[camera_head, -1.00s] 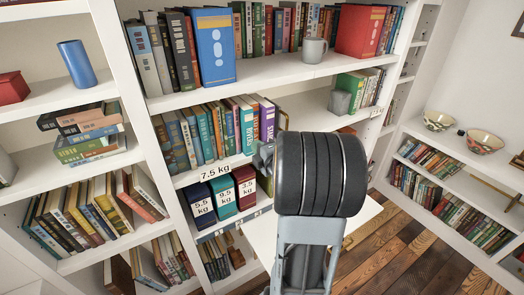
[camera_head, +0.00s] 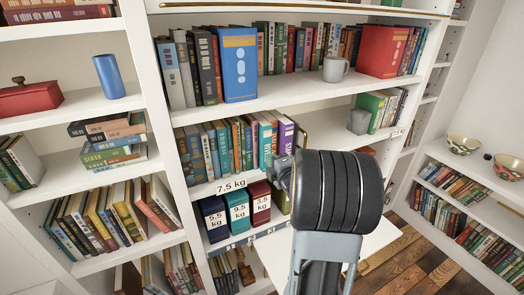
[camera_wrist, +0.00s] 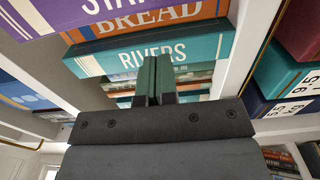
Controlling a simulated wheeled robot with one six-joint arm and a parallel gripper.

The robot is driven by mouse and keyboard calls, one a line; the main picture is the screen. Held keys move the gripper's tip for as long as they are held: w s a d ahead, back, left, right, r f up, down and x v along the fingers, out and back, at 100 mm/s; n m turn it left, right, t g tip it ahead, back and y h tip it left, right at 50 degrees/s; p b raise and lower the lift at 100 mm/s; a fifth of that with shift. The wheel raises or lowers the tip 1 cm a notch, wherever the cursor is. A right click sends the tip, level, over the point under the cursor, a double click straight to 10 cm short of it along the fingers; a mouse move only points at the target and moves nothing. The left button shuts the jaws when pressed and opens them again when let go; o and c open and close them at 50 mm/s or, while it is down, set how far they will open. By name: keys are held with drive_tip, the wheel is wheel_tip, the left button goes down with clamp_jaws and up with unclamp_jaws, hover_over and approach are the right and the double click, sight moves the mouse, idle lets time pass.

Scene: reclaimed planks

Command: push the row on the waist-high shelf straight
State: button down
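The row of upright books (camera_head: 222,148) stands on the middle shelf, above the 7.5 kg label. At its right end, a teal book (camera_head: 265,143), an orange one and a purple one (camera_head: 286,137) seem to stand further forward than the books to their left. The wrist view shows spines reading RIVERS (camera_wrist: 165,52), BREAD (camera_wrist: 150,22) and a partly cut-off purple one. My gripper (camera_wrist: 153,80) has its two fingers together with nothing between them, pointing at the RIVERS spine. I cannot tell whether they touch it. My wrist hides part of the shelf in the head view.
A bookend (camera_head: 359,121) and a green book (camera_head: 371,106) stand further right on this shelf. Below are weight-labelled boxes (camera_head: 238,207). The shelf above holds books and a grey mug (camera_head: 335,69). White uprights and shelf boards bound the space.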

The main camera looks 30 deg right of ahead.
drive_tip(key=shift+w+d+b, duration=0.15)
drive_tip(key=shift+w+b, duration=0.35)
drive_tip(key=shift+w, duration=0.4)
drive_tip(key=shift+w+d+b, duration=0.1)
drive_tip(key=shift+w+b, duration=0.35)
drive_tip(key=shift+w, duration=0.4)
drive_tip(key=shift+s+a+b, duration=0.15)
drive_tip(key=shift+s+b, duration=0.2)
drive_tip(key=shift+s, duration=0.65)
drive_tip(key=shift+s+a+b, duration=0.1)
drive_tip(key=shift+s+b, duration=0.2)
drive_tip(key=shift+s, duration=0.7)
